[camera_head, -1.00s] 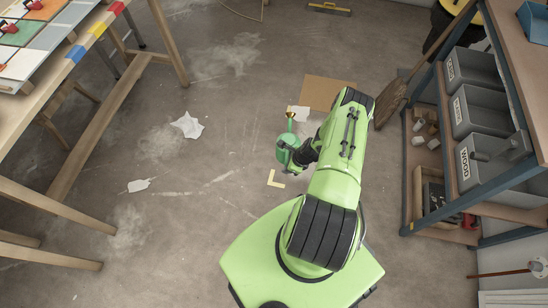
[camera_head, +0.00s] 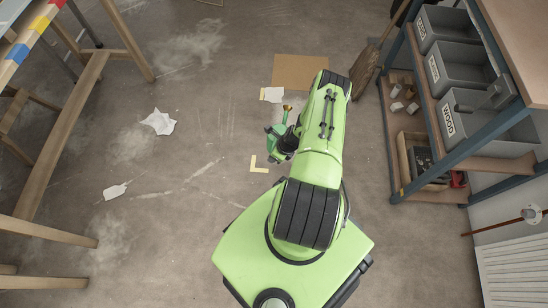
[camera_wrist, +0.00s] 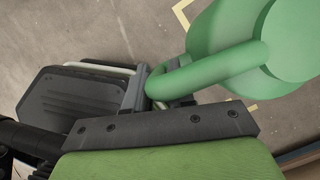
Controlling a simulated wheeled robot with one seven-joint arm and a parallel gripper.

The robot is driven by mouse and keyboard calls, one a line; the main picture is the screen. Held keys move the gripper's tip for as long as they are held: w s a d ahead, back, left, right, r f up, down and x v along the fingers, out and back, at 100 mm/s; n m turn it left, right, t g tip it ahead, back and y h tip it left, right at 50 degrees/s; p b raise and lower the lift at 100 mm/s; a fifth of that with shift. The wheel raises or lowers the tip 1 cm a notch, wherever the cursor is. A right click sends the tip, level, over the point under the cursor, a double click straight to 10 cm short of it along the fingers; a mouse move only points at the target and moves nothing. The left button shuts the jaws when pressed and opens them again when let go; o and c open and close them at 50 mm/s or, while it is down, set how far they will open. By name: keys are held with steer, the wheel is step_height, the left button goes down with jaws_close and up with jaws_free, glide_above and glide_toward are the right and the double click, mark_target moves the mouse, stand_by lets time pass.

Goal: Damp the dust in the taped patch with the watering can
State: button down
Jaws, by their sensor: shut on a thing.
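The green watering can (camera_head: 279,130) with a brass-coloured rose (camera_head: 287,108) is held above the floor, partly hidden by my gripper (camera_head: 278,139). In the wrist view my gripper (camera_wrist: 160,88) is shut on the can's handle (camera_wrist: 215,70), with the can's body (camera_wrist: 222,28) at the upper right. A pale yellow tape corner (camera_head: 259,165) lies on the floor just below the can in the head view. Another tape piece (camera_head: 263,94) shows beside a white paper. Tape corners also show in the wrist view (camera_wrist: 181,13). I cannot tell whether water flows.
A cardboard sheet (camera_head: 300,72) lies beyond the can. Crumpled paper (camera_head: 158,122) and a white scrap (camera_head: 115,191) lie left. A wooden table (camera_head: 66,132) stands left. A shelf with grey bins (camera_head: 462,68) stands right, a broom (camera_head: 366,70) beside it. Floor left of the can is mostly open.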

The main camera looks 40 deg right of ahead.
step_height(320, 180, up, 4)
steer(key=shift+w+f+g+y, duration=0.15)
steer(key=shift+g+y, duration=0.35)
steer(key=shift+y, duration=0.4)
steer(key=shift+w+d+r+m+g+y, duration=0.25)
steer(key=shift+d+r+g+y, duration=0.15)
steer(key=shift+r+y, duration=0.55)
steer(key=shift+w+d+r+m+g+y, duration=0.25)
steer(key=shift+d+r+y, duration=0.3)
steer(key=shift+r, duration=0.85)
steer(key=shift+w+d+r+m+g+y, duration=0.2)
steer(key=shift+d+r+g+y, duration=0.2)
steer(key=shift+r+y, duration=0.55)
steer(key=shift+r+h, duration=0.2)
steer(key=shift+h, duration=0.05)
steer(key=shift+s+d, duration=0.3)
steer(key=shift+s, duration=0.1)
steer(key=s+d, duration=0.7)
steer(key=s, duration=0.3)
steer(key=shift+d, duration=0.15)
steer(key=shift+w, duration=0.1)
